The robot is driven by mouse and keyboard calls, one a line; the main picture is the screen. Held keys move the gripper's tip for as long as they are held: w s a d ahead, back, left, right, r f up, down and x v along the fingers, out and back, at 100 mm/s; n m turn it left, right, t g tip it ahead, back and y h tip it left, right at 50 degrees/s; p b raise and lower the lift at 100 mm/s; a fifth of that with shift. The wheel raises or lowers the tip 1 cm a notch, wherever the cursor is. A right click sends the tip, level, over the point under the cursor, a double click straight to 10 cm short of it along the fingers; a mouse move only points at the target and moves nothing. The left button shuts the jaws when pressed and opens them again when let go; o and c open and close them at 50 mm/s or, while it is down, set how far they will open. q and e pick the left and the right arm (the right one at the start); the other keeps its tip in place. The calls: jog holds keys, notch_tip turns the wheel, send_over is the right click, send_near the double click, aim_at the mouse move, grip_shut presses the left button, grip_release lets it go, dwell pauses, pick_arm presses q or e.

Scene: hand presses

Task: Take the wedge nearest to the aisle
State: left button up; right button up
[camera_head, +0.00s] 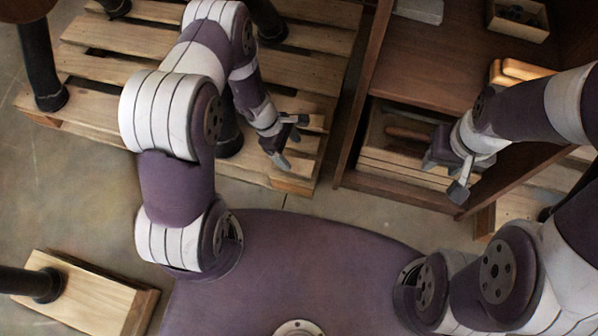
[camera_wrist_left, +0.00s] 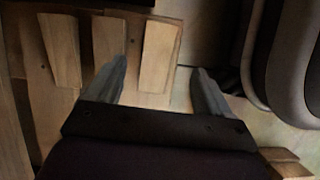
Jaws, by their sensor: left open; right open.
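In the left wrist view, three pale wooden wedge-shaped pieces lie side by side on a wooden surface: a left wedge (camera_wrist_left: 61,50), a middle wedge (camera_wrist_left: 108,40) and a right wedge (camera_wrist_left: 158,52). My left gripper (camera_head: 291,142) is open and empty over the right end of the pallet (camera_head: 130,38). In its wrist view, the left fingertip (camera_wrist_left: 160,70) side lies near the middle and right wedges, and the right finger is over bare surface.
The brown cabinet (camera_head: 425,65) stands right of the pallet, with an open compartment holding a wooden-handled tool (camera_head: 408,134). A small wooden box (camera_head: 518,18) and an orange-lit wooden item (camera_head: 522,70) are on top. Dark posts stand on the pallet. A wooden platform (camera_head: 85,290) lies lower left.

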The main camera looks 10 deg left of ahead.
aim_at(298, 165)
pick_arm(q)
jog(key=b+x, duration=0.1)
jog(key=x, duration=0.2)
jog(key=shift+a, duration=0.1)
jog(key=b+x, duration=0.2)
jog(key=a+b+x, duration=0.1)
jog(key=b+x, duration=0.1)
jog(key=x, duration=0.1)
jog(key=shift+w+f+b, duration=0.15)
jog(key=shift+f+b, duration=0.15)
jog(key=shift+d, duration=0.15)
jog(key=shift+r, duration=0.15)
pick_arm(e)
notch_tip(298, 165, down, 6)
jog(key=shift+f, duration=0.2)
pick_arm(q)
jog(key=c, duration=1.1)
